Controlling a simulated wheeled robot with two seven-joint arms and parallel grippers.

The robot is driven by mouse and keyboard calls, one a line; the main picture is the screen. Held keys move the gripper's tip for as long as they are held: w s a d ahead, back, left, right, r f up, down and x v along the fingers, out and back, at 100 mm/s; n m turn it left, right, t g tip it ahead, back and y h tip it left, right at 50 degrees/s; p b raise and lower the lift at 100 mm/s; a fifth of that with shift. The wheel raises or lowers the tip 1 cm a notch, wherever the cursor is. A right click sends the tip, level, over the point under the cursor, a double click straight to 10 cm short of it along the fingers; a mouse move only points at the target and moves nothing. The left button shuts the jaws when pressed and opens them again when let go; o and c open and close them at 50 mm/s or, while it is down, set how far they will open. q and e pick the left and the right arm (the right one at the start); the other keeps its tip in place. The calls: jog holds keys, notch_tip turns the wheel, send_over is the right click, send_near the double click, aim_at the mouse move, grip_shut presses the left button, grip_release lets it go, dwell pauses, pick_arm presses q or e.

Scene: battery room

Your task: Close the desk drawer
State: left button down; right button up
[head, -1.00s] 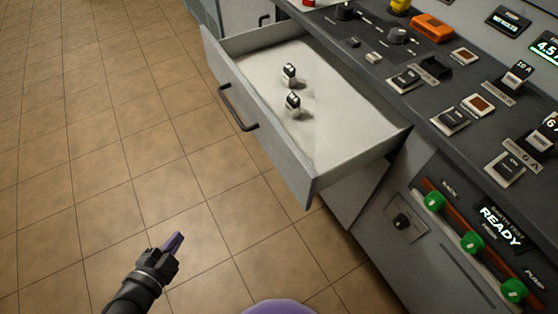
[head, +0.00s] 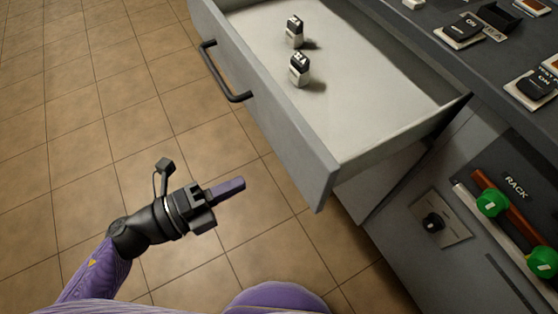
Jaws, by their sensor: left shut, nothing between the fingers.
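The desk drawer (head: 285,140) is pulled far out of the desk, in the upper middle of the head view. Its front panel faces the lower left and carries a dark bar handle (head: 222,75). Two small black-and-white blocks, a farther one (head: 294,32) and a nearer one (head: 299,70), stand on the drawer's pale floor. My left gripper (head: 238,187) is shut and empty, left of the near corner of the drawer front and apart from it, with its fingers pointing right. My right gripper is not in view.
The desk's dark control top (head: 430,50) with switches runs along the upper right. Below it, the grey desk front has a knob plate (head: 434,222) and green knobs (head: 492,203) on a panel. The tiled floor (head: 90,120) at left is clear.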

aim_at(291, 158)
pick_arm(q)
jog(key=b+x, duration=0.1)
jog(key=x, duration=0.7)
jog(key=shift+w, duration=0.15)
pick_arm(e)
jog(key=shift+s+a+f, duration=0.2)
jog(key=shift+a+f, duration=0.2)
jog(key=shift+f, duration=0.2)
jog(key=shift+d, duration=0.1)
